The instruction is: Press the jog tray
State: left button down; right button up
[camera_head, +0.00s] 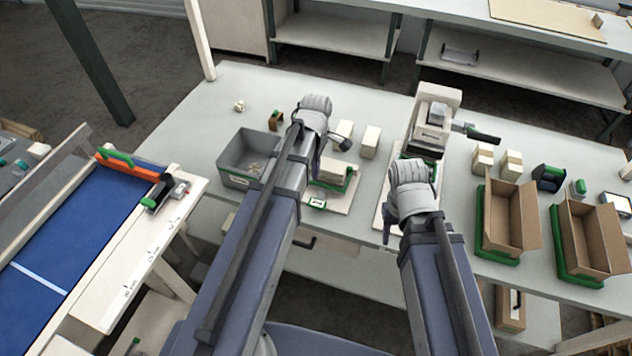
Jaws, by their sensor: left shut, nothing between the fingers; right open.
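The likely jog tray, a green-edged tray (351,182) holding a cream stack (332,171), sits on a pale board (340,203) at the middle of the bench. A small green-framed label (317,204) is at the board's front. My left gripper (317,163) is shut and empty, beside the tray's left side; my arm hides part of it, and I cannot tell whether it touches the tray. My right gripper (387,232) is open, low in front of the pale press-like machine (434,120). My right wrist hides most of its fingers and part of that machine's base.
A grey bin (232,163) stands left of the tray. Cream blocks (370,142) stand behind it. Two open cardboard boxes (508,215) (590,238) on green bases are at the right. A blue conveyor (75,225) runs at the left. The bench's back left is mostly clear.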

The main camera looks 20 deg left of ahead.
aim_at(316, 203)
pick_arm(q)
notch_tip(316, 203, down, 14)
jog(key=b, duration=1.3)
jog(key=shift+r, duration=0.1)
